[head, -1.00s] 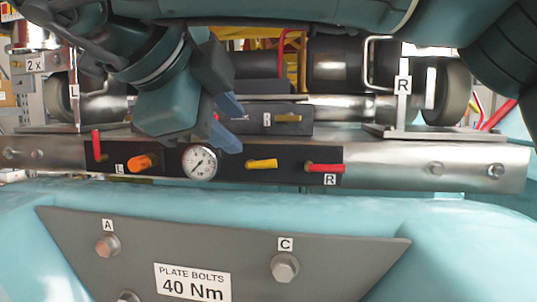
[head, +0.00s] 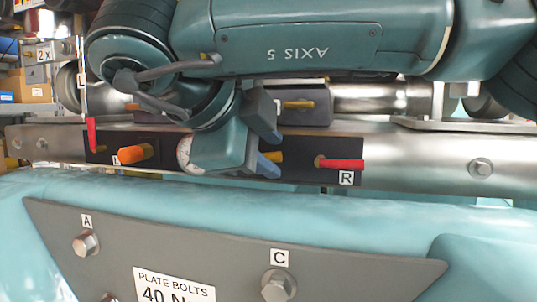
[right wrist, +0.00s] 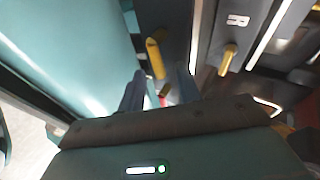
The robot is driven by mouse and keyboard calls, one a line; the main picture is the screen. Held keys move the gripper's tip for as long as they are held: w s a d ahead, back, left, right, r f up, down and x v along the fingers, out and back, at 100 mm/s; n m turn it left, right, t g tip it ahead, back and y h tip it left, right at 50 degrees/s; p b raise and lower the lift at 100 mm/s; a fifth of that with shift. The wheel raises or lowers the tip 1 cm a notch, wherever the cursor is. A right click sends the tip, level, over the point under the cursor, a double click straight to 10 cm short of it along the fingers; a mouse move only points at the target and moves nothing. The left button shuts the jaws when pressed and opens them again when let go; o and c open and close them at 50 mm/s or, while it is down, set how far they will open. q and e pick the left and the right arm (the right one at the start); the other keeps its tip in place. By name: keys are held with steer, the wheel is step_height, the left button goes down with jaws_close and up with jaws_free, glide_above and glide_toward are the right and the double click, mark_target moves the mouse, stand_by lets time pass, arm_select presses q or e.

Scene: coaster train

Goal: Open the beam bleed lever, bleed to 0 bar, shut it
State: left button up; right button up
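A yellow lever (head: 275,156) sticks out of the black panel (head: 300,172) on the steel beam. It also shows in the right wrist view (right wrist: 155,58), just ahead of the fingers. The round pressure gauge (head: 184,153) is mostly hidden by my right gripper, and its needle cannot be read. My right gripper (head: 270,150) is open, with its blue fingertips apart, close to the yellow lever and partly over it. Whether they touch cannot be told. In the right wrist view the gripper (right wrist: 160,92) shows nothing clearly clamped. My left gripper is not in view.
A red lever (head: 340,163) by label R is to the right. An orange knob (head: 137,153) and another red lever (head: 92,134) are to the left. A second yellow lever (head: 298,104) is on the box above. A grey bolted plate (head: 230,245) lies below.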

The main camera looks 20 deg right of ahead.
steer(key=shift+s, duration=0.1)
steer(key=shift+c, duration=0.5)
jaws_close()
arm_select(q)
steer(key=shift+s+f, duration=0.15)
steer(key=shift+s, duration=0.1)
